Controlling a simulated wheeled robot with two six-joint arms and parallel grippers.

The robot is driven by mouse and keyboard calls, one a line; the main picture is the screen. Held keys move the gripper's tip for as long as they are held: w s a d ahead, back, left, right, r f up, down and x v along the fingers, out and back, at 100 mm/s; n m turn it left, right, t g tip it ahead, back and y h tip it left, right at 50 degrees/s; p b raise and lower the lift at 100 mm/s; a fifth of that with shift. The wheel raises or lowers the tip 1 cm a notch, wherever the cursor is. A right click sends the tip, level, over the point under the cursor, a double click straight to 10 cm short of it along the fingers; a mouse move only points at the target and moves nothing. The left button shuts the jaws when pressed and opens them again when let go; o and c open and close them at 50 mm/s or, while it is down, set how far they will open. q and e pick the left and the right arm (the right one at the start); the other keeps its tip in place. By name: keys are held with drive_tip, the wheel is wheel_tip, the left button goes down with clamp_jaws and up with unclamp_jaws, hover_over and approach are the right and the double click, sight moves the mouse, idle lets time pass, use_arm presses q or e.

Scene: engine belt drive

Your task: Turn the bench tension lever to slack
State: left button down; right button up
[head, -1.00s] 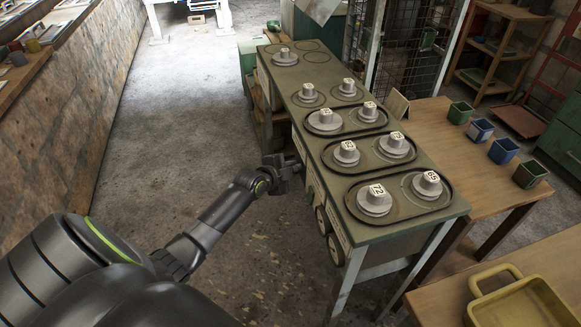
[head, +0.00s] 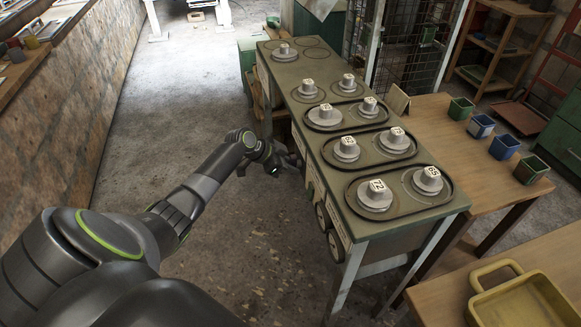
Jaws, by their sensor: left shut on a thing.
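The green bench (head: 395,228) runs away from me, with numbered pulleys on its top, such as the one marked 72 (head: 376,196). Black belts loop around the three nearer pairs. My left gripper (head: 292,161) is at the bench's left side, below the top edge. It is shut on what appears to be the tension lever, which is small and mostly hidden by the fingers. My right gripper is not in view.
Two round wheels (head: 335,246) sit on the bench's left side, nearer to me. A wooden table (head: 440,120) with several small bins (head: 504,147) stands to the right. A yellow tray (head: 520,305) lies at the lower right. The floor left of the bench is clear.

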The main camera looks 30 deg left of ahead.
use_arm(q)
drive_tip(key=shift+f+h, duration=0.1)
drive_tip(key=shift+h, duration=0.2)
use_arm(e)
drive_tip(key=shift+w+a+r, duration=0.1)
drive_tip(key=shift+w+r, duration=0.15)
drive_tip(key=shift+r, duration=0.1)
use_arm(q)
drive_tip(key=shift+s+g, duration=0.1)
drive_tip(key=shift+g, duration=0.2)
drive_tip(key=c, duration=1.3)
unclamp_jaws()
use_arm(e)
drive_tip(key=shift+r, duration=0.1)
use_arm(q)
drive_tip(key=p+v, duration=0.1)
drive_tip(key=v, duration=1.6)
drive_tip(key=shift+s+p, duration=0.15)
drive_tip(key=shift+p, duration=0.25)
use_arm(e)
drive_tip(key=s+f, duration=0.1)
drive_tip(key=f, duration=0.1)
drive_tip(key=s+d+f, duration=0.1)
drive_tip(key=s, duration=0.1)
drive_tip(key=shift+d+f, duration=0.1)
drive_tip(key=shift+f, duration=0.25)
